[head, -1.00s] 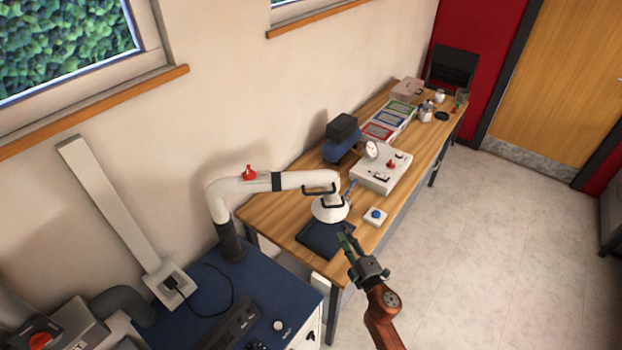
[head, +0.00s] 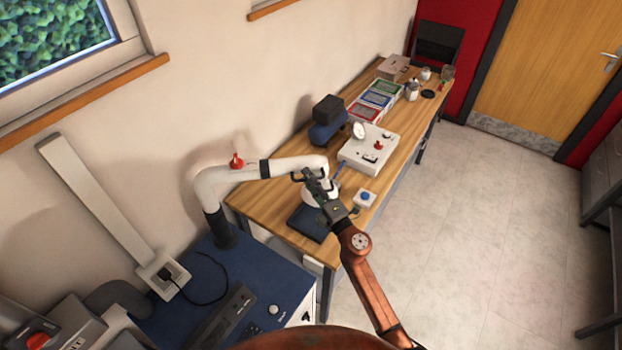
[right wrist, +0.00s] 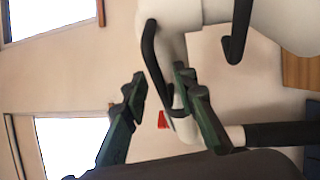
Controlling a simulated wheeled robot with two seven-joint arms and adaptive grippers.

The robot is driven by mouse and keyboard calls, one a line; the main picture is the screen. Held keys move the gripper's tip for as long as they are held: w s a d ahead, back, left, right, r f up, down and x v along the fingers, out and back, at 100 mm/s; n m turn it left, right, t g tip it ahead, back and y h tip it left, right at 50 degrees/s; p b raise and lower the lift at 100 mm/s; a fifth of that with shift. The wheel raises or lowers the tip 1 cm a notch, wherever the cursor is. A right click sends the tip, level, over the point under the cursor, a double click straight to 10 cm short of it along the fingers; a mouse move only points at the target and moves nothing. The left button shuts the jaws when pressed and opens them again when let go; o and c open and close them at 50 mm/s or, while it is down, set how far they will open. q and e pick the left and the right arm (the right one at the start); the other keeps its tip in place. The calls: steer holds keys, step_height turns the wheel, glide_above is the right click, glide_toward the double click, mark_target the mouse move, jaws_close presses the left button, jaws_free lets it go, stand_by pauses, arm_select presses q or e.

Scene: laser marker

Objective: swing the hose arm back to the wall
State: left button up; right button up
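The white hose arm (head: 230,176) rises from the blue cabinet and reaches right over the wooden table, ending in a white hood (head: 311,197). It stands out from the wall. My right gripper (head: 308,179) is at the hood end, partly covering the hood. In the right wrist view my right gripper (right wrist: 160,80) is open, and a curved black handle (right wrist: 149,48) on the hose arm passes between its fingertips. I cannot tell whether a finger touches it. A second black handle (right wrist: 239,30) shows to the right. My left gripper is not in view.
A dark plate (head: 308,224) lies below the hood. A white button box (head: 365,199), a white control box (head: 369,150) and a blue-black device (head: 327,120) stand on the table. A red lever (head: 237,161) sits on the hose arm.

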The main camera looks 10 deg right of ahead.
steer(key=shift+c, duration=0.4)
jaws_close()
